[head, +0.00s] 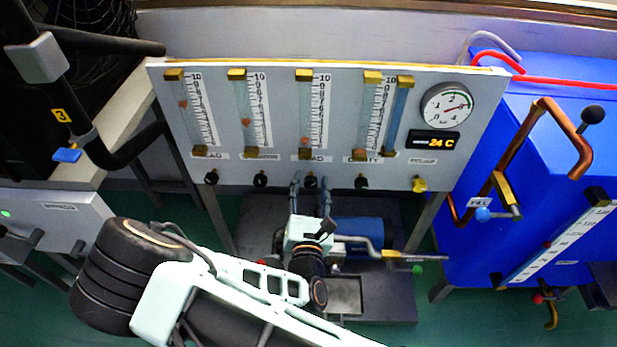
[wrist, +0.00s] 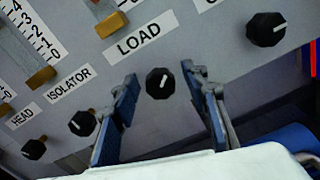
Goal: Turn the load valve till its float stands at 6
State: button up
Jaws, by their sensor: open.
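The load valve is a black knob (wrist: 160,83) with a white pointer line, under the LOAD label (wrist: 139,43) in the wrist view. The knob (head: 311,181) sits under the third tube in the head view. The load tube's small reddish float (head: 305,141) stands near the bottom of its scale, at about 1. My gripper (wrist: 160,90) is open, its blue-padded fingers either side of the load knob, with gaps visible between them and it. My gripper also shows in the head view (head: 310,187), below the panel. The knob's pointer line tilts slightly right of upright in the wrist view.
The isolator knob (wrist: 82,123) is close beside my left finger. The cavity knob (head: 361,181) and a yellow knob (head: 419,184) are to the right. A round gauge (head: 447,105) and a 24 C display (head: 434,142) are on the panel. A blue cabinet (head: 560,120) stands at right.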

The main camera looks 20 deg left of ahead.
jog(key=shift+w, duration=0.3)
grip_shut()
dwell(0.4)
jog(key=shift+r, duration=0.1)
